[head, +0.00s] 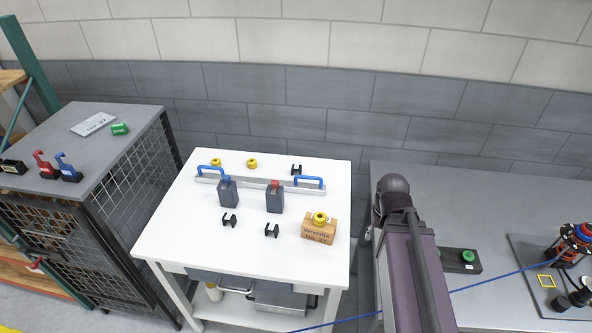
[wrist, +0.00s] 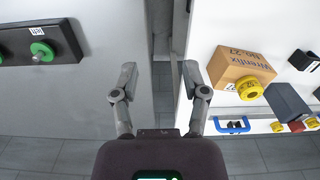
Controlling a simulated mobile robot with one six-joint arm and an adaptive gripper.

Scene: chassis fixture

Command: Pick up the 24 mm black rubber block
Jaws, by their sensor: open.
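In the wrist view one black block (wrist: 303,60) lies at the right edge, and another (wrist: 236,125) shows by the blue handle. My gripper (wrist: 160,82) is open and empty, above the gap between the grey bench and the white table. In the head view my arm hides it.
Dark grey blocks (head: 228,192) stand before a metal rail (head: 247,181) with blue handles. The grey bench (head: 500,207) holds a black bar (wrist: 40,42) with green knobs. The table's front is clear.

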